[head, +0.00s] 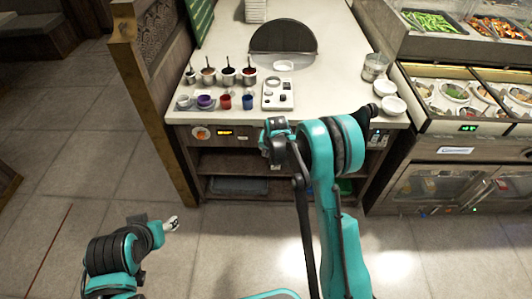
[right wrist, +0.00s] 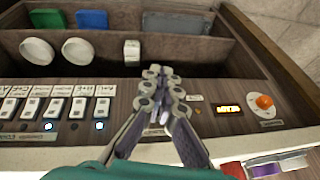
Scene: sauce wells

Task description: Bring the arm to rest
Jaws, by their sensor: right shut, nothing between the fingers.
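My right arm (head: 325,180) rises in the middle of the head view, in front of the counter. Its gripper (head: 277,143) is near the counter's front edge, partly hidden by its own wrist. In the right wrist view the right gripper (right wrist: 163,92) has its fingers together and empty, in front of the counter's front panel (right wrist: 210,90). I cannot tell whether it touches the panel. My left arm (head: 112,258) is low at the left, over the floor. Its gripper (head: 170,225) is small, and its opening is unclear.
The counter top (head: 340,75) holds sauce wells (head: 228,75), small coloured cups (head: 225,101), a white device (head: 278,95) and white bowls (head: 393,105). The panel has labelled switches (right wrist: 55,105) and an orange knob (right wrist: 264,101). A food display (head: 460,100) stands right. Floor at left is clear.

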